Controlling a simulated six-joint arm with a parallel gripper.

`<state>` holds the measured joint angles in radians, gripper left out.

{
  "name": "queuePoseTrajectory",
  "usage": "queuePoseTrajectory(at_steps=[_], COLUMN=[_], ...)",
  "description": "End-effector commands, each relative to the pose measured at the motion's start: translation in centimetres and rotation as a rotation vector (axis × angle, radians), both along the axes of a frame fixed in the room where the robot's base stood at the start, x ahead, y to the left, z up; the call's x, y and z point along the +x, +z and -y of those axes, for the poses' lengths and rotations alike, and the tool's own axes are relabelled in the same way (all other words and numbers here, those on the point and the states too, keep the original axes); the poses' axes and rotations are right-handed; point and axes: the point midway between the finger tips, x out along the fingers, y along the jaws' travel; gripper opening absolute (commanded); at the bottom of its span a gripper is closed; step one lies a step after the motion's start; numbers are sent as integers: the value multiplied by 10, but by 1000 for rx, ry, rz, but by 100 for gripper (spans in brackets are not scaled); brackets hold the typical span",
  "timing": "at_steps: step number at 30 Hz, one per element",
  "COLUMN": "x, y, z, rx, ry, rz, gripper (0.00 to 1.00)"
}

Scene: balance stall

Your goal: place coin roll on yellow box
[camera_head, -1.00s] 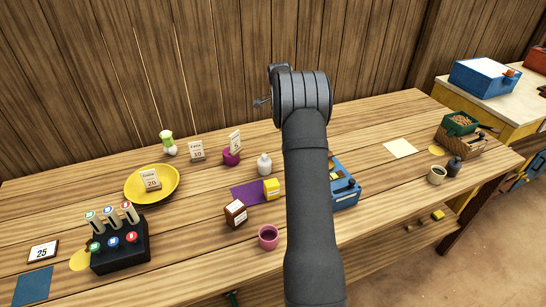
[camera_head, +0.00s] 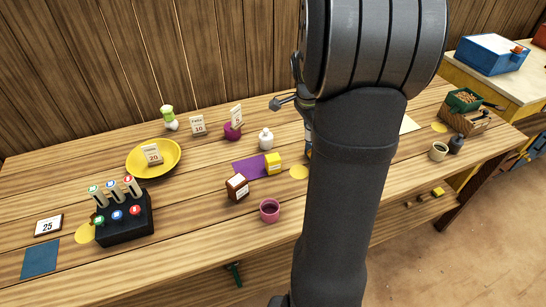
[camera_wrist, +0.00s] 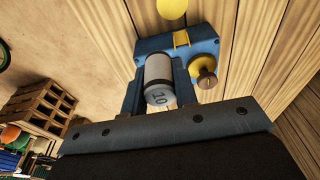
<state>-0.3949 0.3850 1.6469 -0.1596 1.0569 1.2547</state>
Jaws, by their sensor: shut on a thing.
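The yellow box (camera_head: 273,164) is a small cube with a pale label. It sits at the right end of a purple mat (camera_head: 248,167) in the head view. The coin roll (camera_wrist: 157,75) is a pale grey cylinder with a bluish end marked 10. It is between the two dark fingers of my gripper (camera_wrist: 158,92) in the wrist view, and the gripper is shut on it. Behind the roll in that view is a blue device (camera_wrist: 206,44) with a yellow part and a brown knob. My arm hides most of the gripper in the head view.
A brown labelled box (camera_head: 237,187), a pink cup (camera_head: 269,210) and a white bottle (camera_head: 266,139) stand close around the yellow box. A yellow disc (camera_head: 299,172) lies on the table to its right. A yellow bowl (camera_head: 134,164) and a black rack (camera_head: 126,228) are farther left.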

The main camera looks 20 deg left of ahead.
Motion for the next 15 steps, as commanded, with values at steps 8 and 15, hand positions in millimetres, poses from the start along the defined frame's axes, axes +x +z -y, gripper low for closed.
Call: queuePoseTrajectory(at_steps=[8,15], x=[-7,-5], y=[-21,-53], z=[-31,-85], rx=[-1,0], ry=[6,4], rz=[-3,-2], gripper=[0,0])
